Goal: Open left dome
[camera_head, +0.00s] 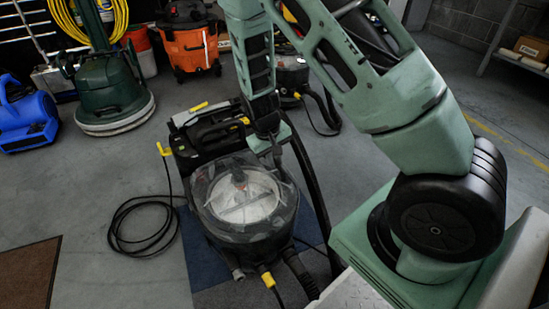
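A black cleaning machine (207,132) stands on the floor in the middle of the view. A clear, rounded dome (215,180) sits on its front, and a pale round part with ribs shows through it. The dome looks seated on the machine, but I cannot tell whether it is latched. My gripper (275,151) points down at the dome's upper right edge. I cannot tell whether it touches the dome, and its fingers are too small and dark to read.
A dark hose (312,190) runs down the machine's right side. A black cable (146,240) lies coiled at left. Behind stand a green floor polisher (108,88), an orange vacuum (188,45) and a blue blower (27,122).

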